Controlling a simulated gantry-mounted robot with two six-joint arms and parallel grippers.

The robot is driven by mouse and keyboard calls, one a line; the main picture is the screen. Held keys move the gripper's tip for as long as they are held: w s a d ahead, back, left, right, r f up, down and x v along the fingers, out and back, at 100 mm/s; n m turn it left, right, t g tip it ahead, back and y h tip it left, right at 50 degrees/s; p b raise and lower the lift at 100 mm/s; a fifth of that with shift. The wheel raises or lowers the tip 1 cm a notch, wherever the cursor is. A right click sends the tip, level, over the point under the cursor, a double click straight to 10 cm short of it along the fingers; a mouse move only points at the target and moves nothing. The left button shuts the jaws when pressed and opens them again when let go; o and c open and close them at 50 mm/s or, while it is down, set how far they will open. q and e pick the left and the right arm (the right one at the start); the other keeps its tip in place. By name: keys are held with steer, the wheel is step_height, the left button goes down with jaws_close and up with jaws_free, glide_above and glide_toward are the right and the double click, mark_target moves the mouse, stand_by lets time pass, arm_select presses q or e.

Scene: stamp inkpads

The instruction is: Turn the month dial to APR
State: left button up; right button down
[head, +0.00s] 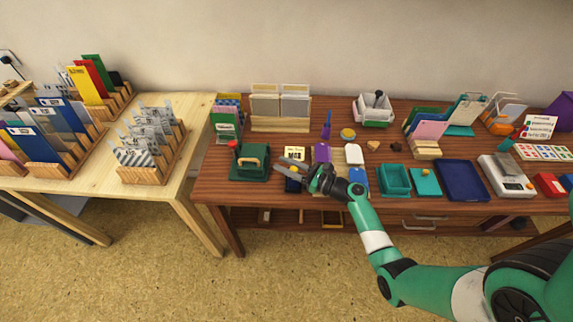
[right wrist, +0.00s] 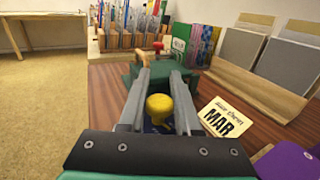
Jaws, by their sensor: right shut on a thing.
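The month card (right wrist: 226,118) stands out pale against the wood in the right wrist view and reads MAR. In the head view the card (head: 294,152) sits just behind my right gripper. A yellow knob (right wrist: 159,106) on a dark base lies between the two grey fingers of my right gripper (right wrist: 162,78). In the head view the right gripper (head: 281,170) reaches left over the dark base, and its fingers are shut on the yellow knob. The fingers hide part of the base. My left gripper is not in view.
A green press-like device (head: 250,162) with a red knob stands just left of the right gripper. Card racks (head: 281,106) stand behind. Teal trays (head: 394,180) and a dark blue tray (head: 462,180) lie to the right. The table's front edge is close.

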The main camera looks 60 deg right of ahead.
steer(key=shift+a+n+y, duration=0.15)
steer(key=shift+n+y, duration=0.25)
steer(key=shift+y, duration=0.3)
steer(key=c, duration=0.6)
jaws_free()
